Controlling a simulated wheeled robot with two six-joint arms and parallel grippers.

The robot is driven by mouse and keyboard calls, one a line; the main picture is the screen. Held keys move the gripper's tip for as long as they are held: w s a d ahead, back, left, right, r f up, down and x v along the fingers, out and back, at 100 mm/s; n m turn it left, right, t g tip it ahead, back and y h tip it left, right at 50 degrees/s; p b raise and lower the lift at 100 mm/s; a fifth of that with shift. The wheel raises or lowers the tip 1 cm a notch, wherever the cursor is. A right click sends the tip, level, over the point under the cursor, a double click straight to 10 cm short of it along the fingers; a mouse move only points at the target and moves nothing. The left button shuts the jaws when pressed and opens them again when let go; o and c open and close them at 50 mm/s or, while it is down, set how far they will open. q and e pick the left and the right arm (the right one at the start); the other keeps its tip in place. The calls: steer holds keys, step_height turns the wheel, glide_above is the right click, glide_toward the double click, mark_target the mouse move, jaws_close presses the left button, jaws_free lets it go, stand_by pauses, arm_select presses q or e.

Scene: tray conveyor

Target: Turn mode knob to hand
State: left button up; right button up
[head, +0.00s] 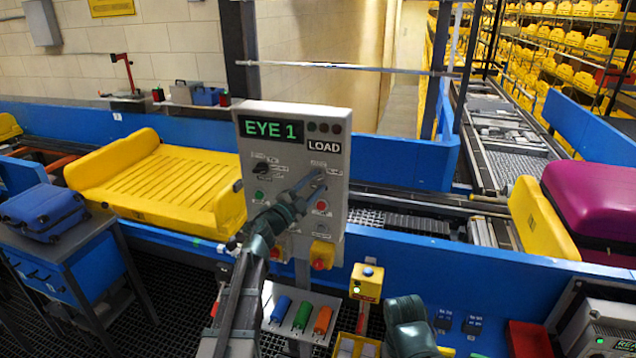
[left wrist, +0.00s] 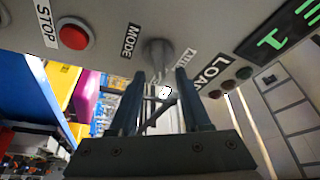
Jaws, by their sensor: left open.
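The control panel (head: 290,150) is a grey upright box with a green EYE 1 display and a LOAD sign. In the left wrist view the mode knob (left wrist: 158,52) is a round grey knob beside the MODE label (left wrist: 130,41). Its pointer position cannot be made out. My left gripper (head: 318,178) is at the panel's upper right, below the LOAD sign, and hides the knob in the head view. In the left wrist view my left gripper (left wrist: 158,76) is open, its fingers pointing at the knob; contact cannot be told.
A red STOP button (left wrist: 73,33) is close to the knob. A black selector (head: 262,168) and a green button (head: 259,196) are on the panel's left. A red emergency button (head: 320,263) is low on the panel. A yellow tray (head: 165,180) lies on the conveyor behind.

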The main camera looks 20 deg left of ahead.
arm_select(q)
steer(key=b+v, duration=0.2)
steer(key=v, duration=0.9)
steer(key=shift+s, duration=0.4)
steer(key=shift+a, duration=0.15)
steer(key=w+f+n+y+b, duration=0.25)
steer(key=f+n+y, duration=0.25)
steer(key=n+y, duration=0.5)
steer(key=s+d+f+n+g+y+b, duration=0.1)
steer(key=s+d+f+n+g, duration=0.2)
steer(key=f, duration=0.4)
steer(key=s+d+f+n+g+y+b, duration=0.1)
steer(key=d+f+g, duration=0.2)
steer(key=f+g, duration=0.35)
steer(key=s+d+f+g+h+b, duration=0.1)
steer(key=s+d+f+g, duration=0.3)
steer(key=s+d+f, duration=0.3)
steer(key=s+d+f+g+h, duration=0.2)
steer(key=s+d+f+g, duration=0.3)
steer(key=s, duration=1)
steer(key=d+f, duration=0.1)
steer(key=d, duration=0.2)
steer(key=shift+s+f+m+b, duration=0.25)
steer(key=shift+f+m+b, duration=0.15)
steer(key=shift+g, duration=0.25)
steer(key=shift+c, duration=0.2)
